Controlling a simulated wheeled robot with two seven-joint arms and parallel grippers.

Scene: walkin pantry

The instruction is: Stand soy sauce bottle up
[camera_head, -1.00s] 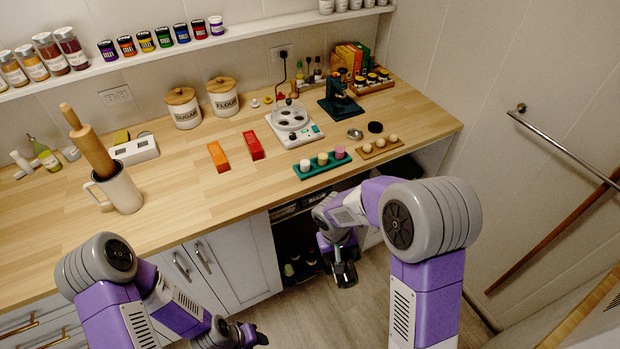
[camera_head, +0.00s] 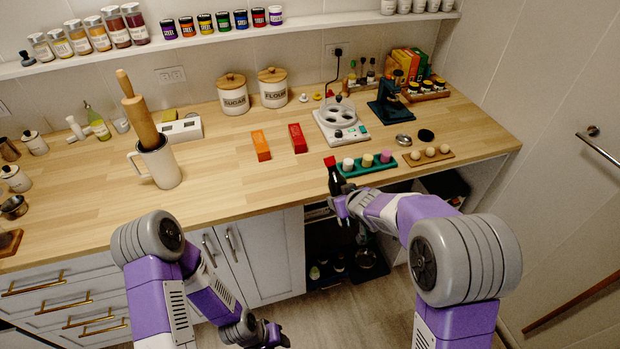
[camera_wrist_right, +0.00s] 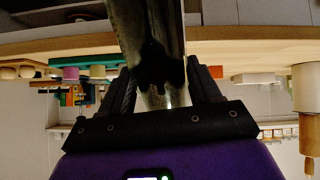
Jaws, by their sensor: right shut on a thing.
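A dark soy sauce bottle with a red cap (camera_head: 335,182) is nearly upright, cap up, at the counter's front edge in the head view. My right gripper (camera_head: 345,207) is shut on its lower part. In the right wrist view, which looks upside down, the dark glassy bottle (camera_wrist_right: 150,45) lies between the fingers of my right gripper (camera_wrist_right: 163,88). Whether its base touches anything is hidden. My left gripper (camera_head: 280,336) hangs low in front of the cabinets, away from the bottle; its jaws are too small and dark to read.
The wooden counter (camera_head: 230,190) has free room left of the bottle. A green tray with small jars (camera_head: 368,168) is close to the bottle's right, and an egg holder (camera_head: 428,157) beyond it. Red (camera_head: 297,138) and orange (camera_head: 260,145) boxes lie behind. An open shelf bay (camera_head: 322,240) is below.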

